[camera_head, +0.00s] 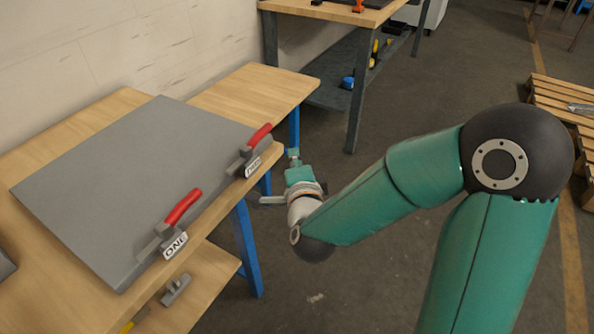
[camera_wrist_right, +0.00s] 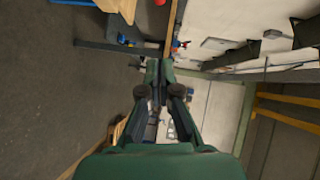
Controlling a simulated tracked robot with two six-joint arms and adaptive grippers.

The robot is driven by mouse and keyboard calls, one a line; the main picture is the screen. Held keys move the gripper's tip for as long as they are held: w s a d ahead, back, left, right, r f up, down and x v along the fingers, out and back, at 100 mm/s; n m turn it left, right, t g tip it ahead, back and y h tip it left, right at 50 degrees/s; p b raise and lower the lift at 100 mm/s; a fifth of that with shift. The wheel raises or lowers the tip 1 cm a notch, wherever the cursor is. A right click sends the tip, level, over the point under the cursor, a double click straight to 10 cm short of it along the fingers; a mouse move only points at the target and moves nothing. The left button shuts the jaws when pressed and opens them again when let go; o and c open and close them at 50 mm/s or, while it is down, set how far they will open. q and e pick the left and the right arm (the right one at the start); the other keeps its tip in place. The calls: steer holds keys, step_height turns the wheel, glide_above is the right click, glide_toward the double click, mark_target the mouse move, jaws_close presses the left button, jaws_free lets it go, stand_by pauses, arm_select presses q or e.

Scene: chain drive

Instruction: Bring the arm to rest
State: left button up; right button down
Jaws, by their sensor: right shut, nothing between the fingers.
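My right arm reaches in from the right in the head view, with its elbow high and its forearm angled down to the left. My right gripper (camera_head: 293,158) is just off the right edge of the wooden table, beside the clamp labelled TWO, with nothing in it. The right wrist view shows its fingers (camera_wrist_right: 160,72) close together at the tips. My left gripper is not in either view.
A grey plate (camera_head: 110,180) lies on the wooden table (camera_head: 270,88). Two red-handled clamps, ONE (camera_head: 182,208) and TWO (camera_head: 258,136), stand at its right edge. A workbench (camera_head: 335,14) stands behind, and a pallet (camera_head: 560,96) lies at right. The floor between is clear.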

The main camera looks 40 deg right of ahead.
steer(key=s+a+f+n+g+y, duration=0.2)
steer(key=a+f+n+g, duration=0.1)
steer(key=f, duration=0.8)
steer(key=s+a+f+n+g+y+b, duration=0.1)
steer(key=s+a+f+n+g+y, duration=0.2)
steer(key=f, duration=0.8)
steer(key=s+a+f+n+g+y, duration=0.2)
steer(key=a+f+n, duration=0.15)
steer(key=f, duration=0.75)
steer(key=s+a+f+n+g+y, duration=0.5)
steer(key=s+a+f+n+g, duration=0.15)
steer(key=s+a+n, duration=0.55)
arm_select(q)
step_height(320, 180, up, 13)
steer(key=p, duration=1.5)
arm_select(e)
step_height(320, 180, up, 15)
steer(key=d+m, duration=0.1)
steer(key=d, duration=0.1)
steer(key=shift+r+t, duration=0.15)
steer(key=shift+t, duration=0.2)
steer(key=shift+s+d+m, duration=0.1)
steer(key=shift+m, duration=0.15)
